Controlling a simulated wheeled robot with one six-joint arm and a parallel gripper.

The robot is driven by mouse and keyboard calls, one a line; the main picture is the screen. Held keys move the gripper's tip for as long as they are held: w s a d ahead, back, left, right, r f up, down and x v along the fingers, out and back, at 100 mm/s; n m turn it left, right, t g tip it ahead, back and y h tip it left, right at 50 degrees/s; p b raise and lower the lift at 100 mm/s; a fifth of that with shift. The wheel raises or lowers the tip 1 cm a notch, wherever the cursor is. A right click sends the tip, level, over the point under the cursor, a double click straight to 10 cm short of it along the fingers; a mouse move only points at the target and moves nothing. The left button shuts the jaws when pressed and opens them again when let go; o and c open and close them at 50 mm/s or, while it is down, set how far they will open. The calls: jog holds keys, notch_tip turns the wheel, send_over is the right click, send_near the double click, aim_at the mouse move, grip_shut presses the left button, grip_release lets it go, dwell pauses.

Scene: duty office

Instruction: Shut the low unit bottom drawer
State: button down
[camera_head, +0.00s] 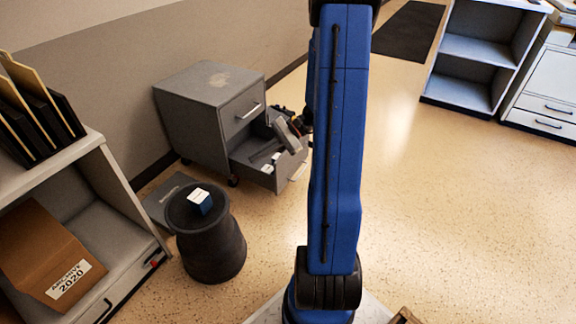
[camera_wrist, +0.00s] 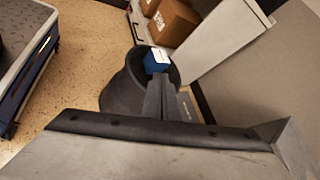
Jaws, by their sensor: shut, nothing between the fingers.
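The low unit (camera_head: 205,100) is a grey two-drawer cabinet on casters against the wall in the head view. Its top drawer (camera_head: 241,112) is shut. Its bottom drawer (camera_head: 285,177) stands pulled out toward the lower right, with small pale items inside. My gripper (camera_head: 262,153) appears over the open drawer, tips toward the lower left; whether it touches the drawer I cannot tell. In the wrist view my gripper (camera_wrist: 157,95) is shut and empty, its fingers in front of a black bin. The drawer is not clear there, and my arm stands just right of its front.
The black bin (camera_head: 212,250) with a blue-and-white box (camera_head: 200,200) stands on the floor before the unit. A shelf with a cardboard archive box (camera_head: 45,255) is at left. Open shelving (camera_head: 470,60) stands at the far right. The floor between is clear.

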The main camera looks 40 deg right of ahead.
jog(key=w+d+f+m+t, duration=0.2)
jog(key=d+f+m+t, duration=0.55)
jog(key=d+f, duration=0.6)
jog(key=m+t+h, duration=0.5)
jog(key=m+h, duration=0.1)
jog(key=m, duration=0.3)
send_near(281, 162)
jog(key=shift+n, duration=0.25)
jog(key=x, duration=0.6)
jog(key=shift+w+d+f, duration=0.1)
jog(key=shift+w, duration=0.15)
jog(key=shift+w, duration=0.1)
jog(key=x, duration=3)
jog(key=shift+w+d+r, duration=0.25)
jog(key=shift+w+d, duration=0.05)
jog(key=shift+w, duration=0.1)
